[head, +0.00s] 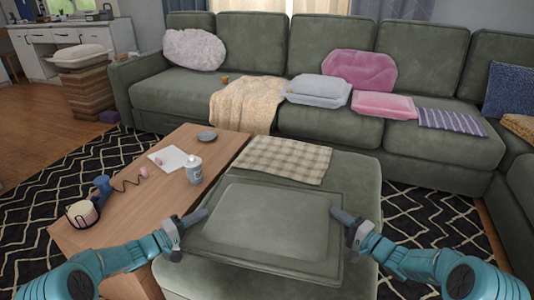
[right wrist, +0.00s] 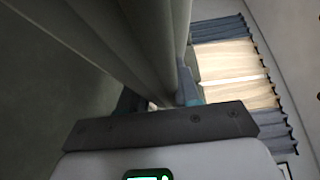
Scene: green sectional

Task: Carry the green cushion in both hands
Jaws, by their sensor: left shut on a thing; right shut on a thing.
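The green cushion (head: 265,222) is a flat, grey-green rectangle in the lower middle of the head view, in front of me over the green ottoman. My left gripper (head: 199,217) is shut on its left edge. My right gripper (head: 343,218) is shut on its right edge. In the right wrist view the cushion (right wrist: 95,45) fills the upper left, close against the right gripper (right wrist: 165,112). The head view does not clearly show whether the cushion touches the ottoman below it.
A wooden coffee table (head: 125,210) with a white bottle (head: 194,170) and other items stands at left. A checked cloth (head: 284,160) lies on the ottoman (head: 358,180) behind the cushion. The green sectional (head: 330,45) spans the back. Patterned rug (head: 435,225) shows at right.

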